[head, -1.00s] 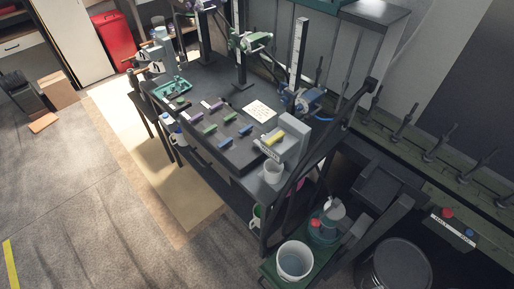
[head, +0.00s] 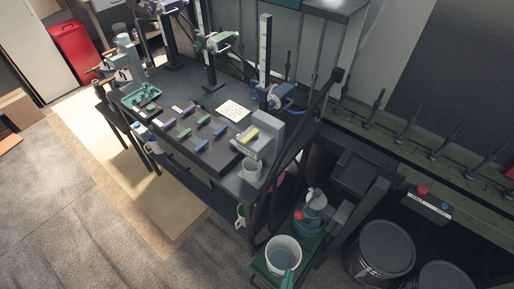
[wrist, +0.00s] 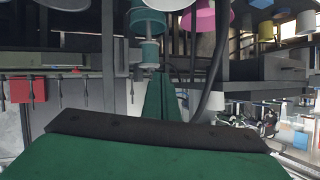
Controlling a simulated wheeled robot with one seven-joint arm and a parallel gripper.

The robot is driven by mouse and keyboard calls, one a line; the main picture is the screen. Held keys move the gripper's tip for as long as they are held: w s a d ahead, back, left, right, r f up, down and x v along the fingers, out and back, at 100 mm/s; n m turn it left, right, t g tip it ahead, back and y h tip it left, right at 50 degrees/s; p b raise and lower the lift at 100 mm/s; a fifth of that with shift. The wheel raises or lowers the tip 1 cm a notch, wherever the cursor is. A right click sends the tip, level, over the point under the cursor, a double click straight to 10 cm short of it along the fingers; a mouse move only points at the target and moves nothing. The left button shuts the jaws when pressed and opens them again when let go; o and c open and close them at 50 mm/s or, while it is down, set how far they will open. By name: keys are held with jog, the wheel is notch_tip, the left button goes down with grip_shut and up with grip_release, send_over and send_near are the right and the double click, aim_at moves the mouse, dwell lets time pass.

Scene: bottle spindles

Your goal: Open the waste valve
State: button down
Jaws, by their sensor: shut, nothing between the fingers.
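A grey box (head: 268,131) with a yellow lever (head: 249,136) and a small label stands at the near right corner of the dark workbench (head: 196,164). It looks like the waste valve, but the label is too small to read. A teal piece (head: 288,281) at the head view's lower edge may be part of my arm.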

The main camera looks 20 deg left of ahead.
jog(key=w+a+r+n+g+y, duration=0.15)
jog(key=w+y, duration=0.25)
jog(key=w, duration=0.5)
jog(key=w+a+r+n+t+y, duration=0.1)
jog(key=w+a+r+n+y, duration=0.15)
jog(key=w, duration=0.65)
notch_tip(320, 180, up, 21)
jog(key=w+a+n+g+y, duration=0.1)
jog(key=w+n+g+y, duration=0.1)
jog(key=n+g+y, duration=0.4)
jog(key=n+y, duration=0.4)
jog(key=n, duration=0.1)
jog(key=shift+w+n, duration=0.4)
jog(key=shift+a+g, duration=0.15)
jog(key=shift+g, duration=0.1)
send_near(248, 143)
jog(key=x, duration=0.5)
jog(key=shift+s+a+r, duration=0.1)
jog(key=shift+w+a, duration=0.25)
jog(key=shift+a, duration=0.35)
